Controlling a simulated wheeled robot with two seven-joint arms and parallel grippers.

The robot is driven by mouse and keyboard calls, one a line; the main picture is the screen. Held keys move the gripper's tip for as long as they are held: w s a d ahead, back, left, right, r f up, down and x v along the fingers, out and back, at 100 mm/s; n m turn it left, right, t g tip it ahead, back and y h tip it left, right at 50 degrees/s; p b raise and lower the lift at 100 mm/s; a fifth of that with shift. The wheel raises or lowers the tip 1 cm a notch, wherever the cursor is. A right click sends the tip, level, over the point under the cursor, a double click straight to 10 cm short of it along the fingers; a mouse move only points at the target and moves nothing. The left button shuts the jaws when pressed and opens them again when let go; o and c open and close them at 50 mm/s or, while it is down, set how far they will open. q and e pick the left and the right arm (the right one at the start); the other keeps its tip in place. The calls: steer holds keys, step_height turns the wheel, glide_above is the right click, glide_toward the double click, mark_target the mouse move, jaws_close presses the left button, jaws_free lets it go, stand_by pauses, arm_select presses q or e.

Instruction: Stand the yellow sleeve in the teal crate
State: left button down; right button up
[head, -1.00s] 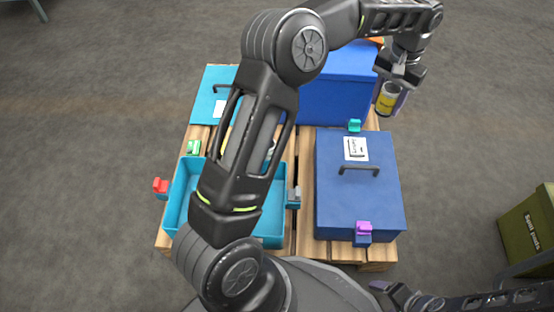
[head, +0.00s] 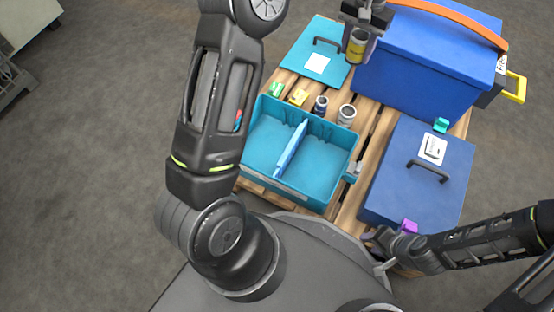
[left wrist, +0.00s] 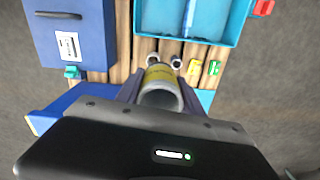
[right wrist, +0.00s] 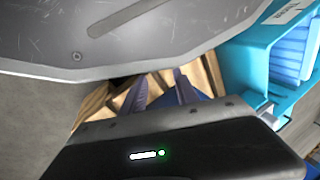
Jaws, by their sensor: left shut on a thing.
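My left gripper (head: 362,20) is shut on the yellow sleeve (head: 357,45), a short cylinder with a yellow band and grey ends. It holds the sleeve up in the air, seen over the far side of the pallet between the teal lid and the big blue box. In the left wrist view the sleeve (left wrist: 161,85) sits between the fingers, its open end facing the camera. The teal crate (head: 262,145) is open, split by a light blue divider (head: 291,148), with both compartments looking empty. My right gripper (head: 378,240) is low near the pallet's front; its fingers are apart and empty in the right wrist view (right wrist: 159,80).
Behind the crate stand a dark cylinder (head: 320,105), a grey cylinder (head: 346,115), and small yellow (head: 299,96) and green (head: 276,90) pieces. A teal lid (head: 335,68), a big blue box (head: 430,75) and a lidded blue box (head: 395,190) fill the rest of the pallet.

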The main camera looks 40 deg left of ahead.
arm_select(q)
steer(key=shift+a, duration=0.15)
arm_select(e)
steer(key=shift+a, duration=0.1)
steer(key=shift+o, duration=0.3)
